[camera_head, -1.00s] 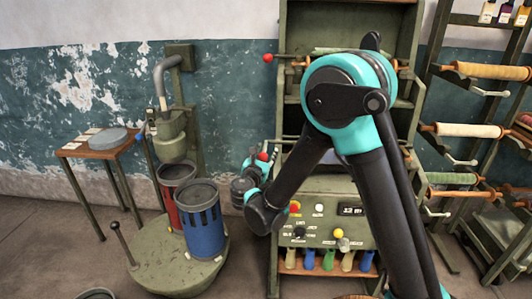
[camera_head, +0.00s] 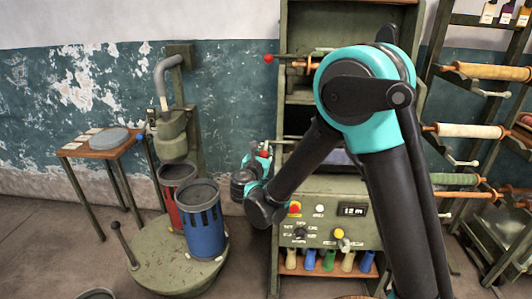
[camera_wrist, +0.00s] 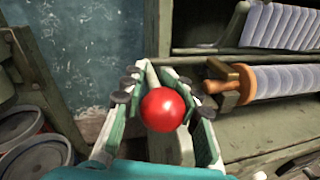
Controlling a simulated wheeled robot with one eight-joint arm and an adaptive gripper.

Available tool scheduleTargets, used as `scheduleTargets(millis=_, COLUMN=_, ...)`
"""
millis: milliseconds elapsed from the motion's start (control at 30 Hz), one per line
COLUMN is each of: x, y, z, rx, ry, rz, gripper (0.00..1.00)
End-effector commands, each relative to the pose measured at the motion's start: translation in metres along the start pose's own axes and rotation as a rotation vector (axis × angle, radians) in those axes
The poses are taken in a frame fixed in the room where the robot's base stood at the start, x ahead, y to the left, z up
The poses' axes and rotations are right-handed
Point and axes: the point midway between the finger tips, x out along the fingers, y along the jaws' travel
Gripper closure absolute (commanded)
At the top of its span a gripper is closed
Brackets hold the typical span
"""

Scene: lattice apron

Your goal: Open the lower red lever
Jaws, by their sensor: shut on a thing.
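The lower red lever ends in a red ball knob (camera_wrist: 162,109), which sits between the two fingers of my gripper (camera_wrist: 168,95) in the wrist view. My gripper is shut on this knob. In the head view my gripper (camera_head: 259,158) is at the left side of the green cabinet, and only a little of the red knob (camera_head: 264,153) shows between its fingers. The lever's rod is mostly hidden behind the knob and fingers. An upper red-knobbed lever (camera_head: 268,58) sticks out higher on the same cabinet, apart from my gripper.
The cabinet's control panel (camera_head: 322,222) with buttons and a small display lies below and right of my gripper. A blue bin (camera_head: 203,228) and a red bin (camera_head: 172,178) stand to the left. A spool rack (camera_head: 470,130) stands at the right.

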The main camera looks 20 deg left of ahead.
Motion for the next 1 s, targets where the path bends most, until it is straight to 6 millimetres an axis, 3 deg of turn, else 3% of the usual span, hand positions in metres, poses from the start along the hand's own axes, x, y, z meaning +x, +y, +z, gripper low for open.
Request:
scheduleTargets(millis=433, x=0.012, y=0.003, z=0.036, rx=-0.067, ry=0.338, rz=-0.078, gripper=1.00)
scheduleTargets(millis=1000, x=0.047, y=0.017, z=0.071, rx=-0.161, ry=0.799, rz=-0.168, gripper=1.00)
